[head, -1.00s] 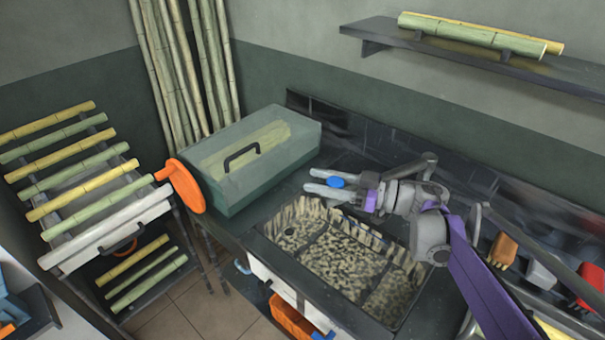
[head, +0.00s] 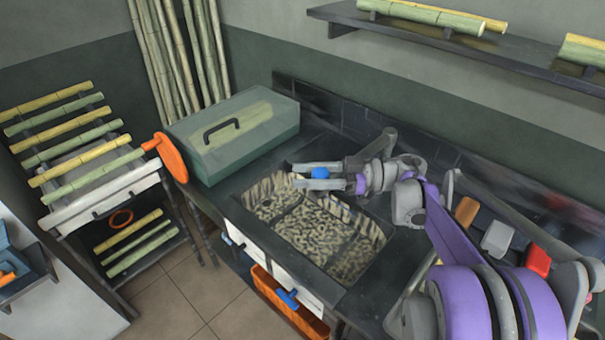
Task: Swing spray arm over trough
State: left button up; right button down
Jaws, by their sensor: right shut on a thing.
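My right gripper (head: 322,176) is shut on a small blue handle (head: 320,172), which shows between its two pale grey fingers. The handle appears to belong to the spray arm, a dark grey pipe (head: 384,139) showing behind the gripper; most of the pipe is hidden by my wrist. The trough (head: 349,285) is a rectangular basin sunk in the dark counter, with a mottled pale and dark inside and dividing lines. The gripper and handle appear at the trough's back edge; their height above it is hard to tell. My left gripper is not in view.
A cane rack (head: 85,200) is further left. Orange, white and red items (head: 500,238) lie at right. A shelf (head: 440,38) with canes hangs above.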

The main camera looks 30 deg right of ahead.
jog(key=shift+s+d, duration=0.1)
jog(key=shift+s, duration=0.1)
dwell(0.3)
jog(key=shift+c, duration=2)
grip_release()
jog(key=v, duration=1)
jog(key=shift+d, duration=0.35)
jog(key=shift+s, duration=0.1)
